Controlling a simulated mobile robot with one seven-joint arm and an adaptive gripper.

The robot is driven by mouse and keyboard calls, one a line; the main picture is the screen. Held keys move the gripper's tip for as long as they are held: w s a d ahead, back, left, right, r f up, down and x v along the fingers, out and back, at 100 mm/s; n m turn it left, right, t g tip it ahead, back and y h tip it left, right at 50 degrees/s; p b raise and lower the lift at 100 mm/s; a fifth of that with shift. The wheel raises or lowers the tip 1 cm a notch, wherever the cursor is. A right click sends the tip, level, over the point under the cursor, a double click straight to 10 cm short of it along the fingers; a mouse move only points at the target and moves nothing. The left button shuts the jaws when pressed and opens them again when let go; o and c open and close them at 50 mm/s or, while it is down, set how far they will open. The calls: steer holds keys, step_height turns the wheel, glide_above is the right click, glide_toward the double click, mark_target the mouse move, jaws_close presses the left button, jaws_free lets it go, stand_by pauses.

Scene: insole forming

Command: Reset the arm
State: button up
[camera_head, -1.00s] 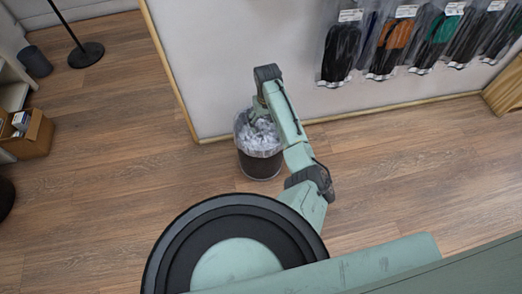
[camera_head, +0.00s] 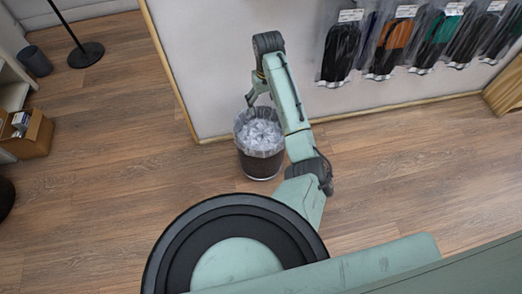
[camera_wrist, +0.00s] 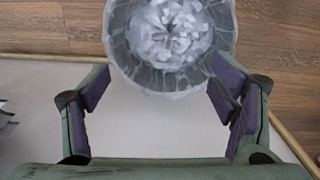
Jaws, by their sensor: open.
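My arm reaches out over the floor toward the wall. My gripper (camera_wrist: 160,95) is open and empty, with its two purple-padded fingers wide apart in the wrist view. In the head view the gripper (camera_head: 252,98) is small and partly hidden by my arm, above a dark waste bin (camera_head: 260,165). The bin has a clear liner and holds crumpled whitish material. In the wrist view the bin (camera_wrist: 172,45) lies beyond the fingertips, near the top of the picture.
A pale wall (camera_head: 210,60) with a wooden base strip stands close behind the bin. Several bagged insoles (camera_head: 388,45) hang on it at the upper right. A cardboard box (camera_head: 35,135) and a lamp stand base (camera_head: 86,54) are at left. The wooden floor (camera_head: 120,170) between is clear.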

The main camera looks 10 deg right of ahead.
steer(key=shift+r, duration=0.4)
